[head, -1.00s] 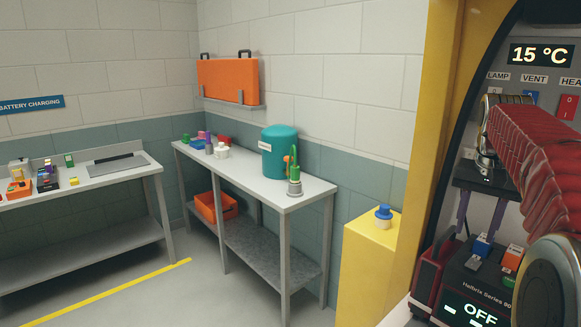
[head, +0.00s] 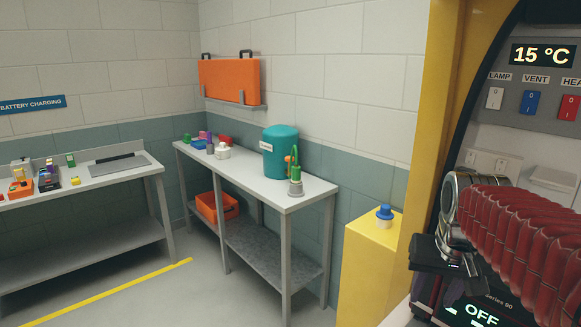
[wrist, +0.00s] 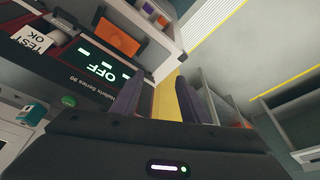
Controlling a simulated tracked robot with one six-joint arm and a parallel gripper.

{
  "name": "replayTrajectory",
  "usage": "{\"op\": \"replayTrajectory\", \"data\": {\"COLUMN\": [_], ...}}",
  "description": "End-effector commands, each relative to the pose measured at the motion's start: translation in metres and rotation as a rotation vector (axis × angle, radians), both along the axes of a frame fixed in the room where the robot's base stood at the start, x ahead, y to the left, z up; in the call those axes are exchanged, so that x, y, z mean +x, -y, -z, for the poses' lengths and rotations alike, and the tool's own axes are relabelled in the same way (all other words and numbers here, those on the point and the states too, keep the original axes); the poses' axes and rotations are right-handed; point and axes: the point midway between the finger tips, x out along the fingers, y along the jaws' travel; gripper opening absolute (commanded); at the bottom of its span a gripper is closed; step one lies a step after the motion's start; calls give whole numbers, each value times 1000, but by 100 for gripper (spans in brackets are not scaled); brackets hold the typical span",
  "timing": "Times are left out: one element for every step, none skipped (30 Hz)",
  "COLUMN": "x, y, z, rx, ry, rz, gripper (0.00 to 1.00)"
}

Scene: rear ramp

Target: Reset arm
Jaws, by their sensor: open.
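My gripper is open and empty in the wrist view (wrist: 156,88), with its two dark purple fingers apart. In the head view my arm, in a ribbed red sleeve, enters from the right. The dark gripper body (head: 440,258) at its end is in front of the Series 90 unit, whose display (head: 470,315) reads OFF. The fingers are hard to make out there. In the wrist view the OFF display (wrist: 105,68) is left of the fingers. I see no object between the fingers.
A yellow pedestal (head: 368,265) with a blue-topped knob (head: 384,213) stands left of the gripper. A switch panel (head: 545,85) reading 15 °C is above the arm. A steel bench (head: 250,183) holds a teal canister (head: 279,152). The floor (head: 120,270) before the benches is clear.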

Motion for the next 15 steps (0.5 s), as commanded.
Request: {"op": "replayTrajectory", "data": {"x": [-8, -13, -18, -22, -27, -32, -37, -41, -46, -51, -55, -61, -65, -69, -75], "y": [-8, -11, -17, -20, -24, -28, -32, -36, -40, -44, -47, -51, -55, -58, -62], "z": [4, 6, 10, 12, 15, 18, 20, 23, 26, 29, 31, 34, 37, 39, 42], "rx": [-2, -4, -6, -7, -9, -10, -12, -12, -14, -16, -16, -17, -17, -19, -20], "ry": [6, 10, 15, 18, 21, 27, 30, 33, 39, 42, 45, 50, 53, 58, 62], "rz": [-17, -26, -39, -49, -58, -70, -79, -88, -99, -107, -115, -127, -135, -143, -153], "gripper": [41, 41, 41, 41, 41, 41, 41, 41, 41, 41, 41, 41, 41, 41, 41]}}
